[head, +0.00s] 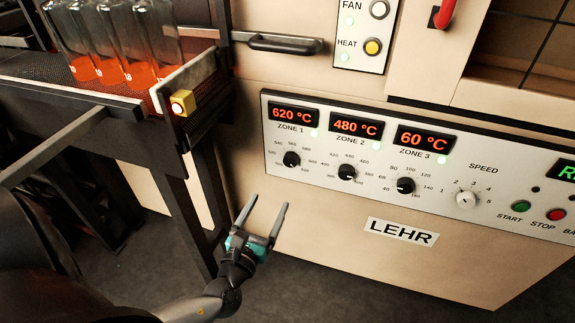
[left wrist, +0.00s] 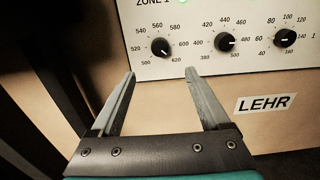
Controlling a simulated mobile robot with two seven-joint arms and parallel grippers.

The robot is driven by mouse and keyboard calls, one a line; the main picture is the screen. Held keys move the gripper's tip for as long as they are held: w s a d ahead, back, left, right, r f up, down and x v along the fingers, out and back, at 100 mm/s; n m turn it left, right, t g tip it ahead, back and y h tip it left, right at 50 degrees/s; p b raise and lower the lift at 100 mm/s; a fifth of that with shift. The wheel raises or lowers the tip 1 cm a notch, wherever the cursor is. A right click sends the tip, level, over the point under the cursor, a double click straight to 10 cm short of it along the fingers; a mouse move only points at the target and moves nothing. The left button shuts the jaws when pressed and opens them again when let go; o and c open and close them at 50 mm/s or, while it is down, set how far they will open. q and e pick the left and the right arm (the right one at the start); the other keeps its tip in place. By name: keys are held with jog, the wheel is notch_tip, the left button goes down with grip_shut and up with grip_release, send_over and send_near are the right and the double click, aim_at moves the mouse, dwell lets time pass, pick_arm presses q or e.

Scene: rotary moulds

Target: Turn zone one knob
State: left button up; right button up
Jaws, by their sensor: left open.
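The zone 1 knob (head: 291,159) is a black dial at the left of the white LEHR control panel (head: 330,185). It sits under a red display reading 620 °C. My left gripper (head: 264,209) is open and empty, below and to the left of the knob. In the left wrist view the zone 1 knob (left wrist: 160,46) shows beyond the fingertips, between the two open fingers (left wrist: 160,75) and above them in the picture. The fingers are apart from the knob. My right gripper is not in view.
The zone 2 knob (head: 347,172) and zone 3 knob (head: 405,185) sit to the right, then a pale speed knob (head: 466,199). A conveyor (head: 70,92) with glowing bottles (head: 110,45) stands at upper left. A horizontal handle (head: 285,44) is above the panel.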

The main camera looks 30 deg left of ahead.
aim_at(289, 162)
pick_arm(q)
jog(key=b+x, duration=0.2)
jog(key=x, duration=1.1)
jog(key=shift+w+a+b, duration=0.15)
jog(key=shift+w+b, duration=0.05)
jog(key=shift+b, duration=0.15)
jog(key=shift+w+a, duration=0.2)
jog(key=shift+w, duration=0.45)
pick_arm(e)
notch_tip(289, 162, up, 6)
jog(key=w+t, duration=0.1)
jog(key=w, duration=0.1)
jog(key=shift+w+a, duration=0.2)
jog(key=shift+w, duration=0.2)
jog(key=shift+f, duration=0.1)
pick_arm(q)
grip_shut()
